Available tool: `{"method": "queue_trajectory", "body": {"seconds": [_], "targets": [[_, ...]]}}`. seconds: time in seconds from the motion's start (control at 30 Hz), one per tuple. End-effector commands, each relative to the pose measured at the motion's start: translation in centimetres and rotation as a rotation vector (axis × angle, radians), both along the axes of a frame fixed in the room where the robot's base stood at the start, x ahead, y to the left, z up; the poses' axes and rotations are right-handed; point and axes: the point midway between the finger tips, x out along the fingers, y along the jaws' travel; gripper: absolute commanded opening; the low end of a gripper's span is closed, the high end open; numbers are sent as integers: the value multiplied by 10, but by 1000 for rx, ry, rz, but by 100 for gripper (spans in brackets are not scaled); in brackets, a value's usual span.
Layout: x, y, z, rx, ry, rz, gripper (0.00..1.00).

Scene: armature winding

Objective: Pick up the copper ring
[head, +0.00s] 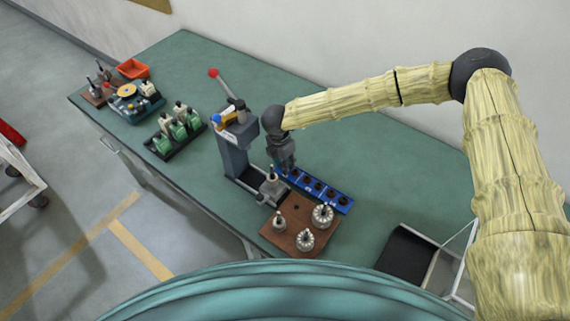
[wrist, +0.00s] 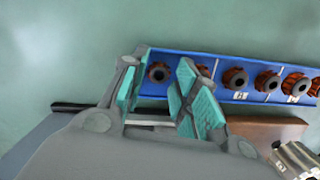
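A blue strip tray (head: 343,203) lies on the green table and holds several small dark-centred pieces. In the wrist view the tray (wrist: 222,61) runs across the top. Copper rings with dark centres show there, such as one copper ring (wrist: 235,78) right of my gripper. A darker round piece (wrist: 159,73) appears between my fingers; I cannot tell how much copper is on it. Another copper ring is partly hidden behind the right finger. My gripper (wrist: 163,60) is open, with nothing visibly held. In the head view my gripper (head: 285,164) is over the tray's left end, partly hiding it.
A grey press (head: 235,150) with a red-knobbed lever stands close left of my gripper. A brown board (head: 283,240) with several metal parts lies in front of the tray. A black rack of green parts (head: 178,133) and a red bin (head: 133,69) are farther left. The table behind is clear.

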Motion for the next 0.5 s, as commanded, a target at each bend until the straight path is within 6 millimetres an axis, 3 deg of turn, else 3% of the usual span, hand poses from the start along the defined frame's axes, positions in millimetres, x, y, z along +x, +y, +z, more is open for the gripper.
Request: {"method": "queue_trajectory", "body": {"seconds": [0.27, 0.4, 0.5], "targets": [[0, 0, -2, 1, -1, 1, 30], [0, 0, -2, 1, -1, 1, 6], [0, 0, -2, 1, -1, 1, 6]]}}
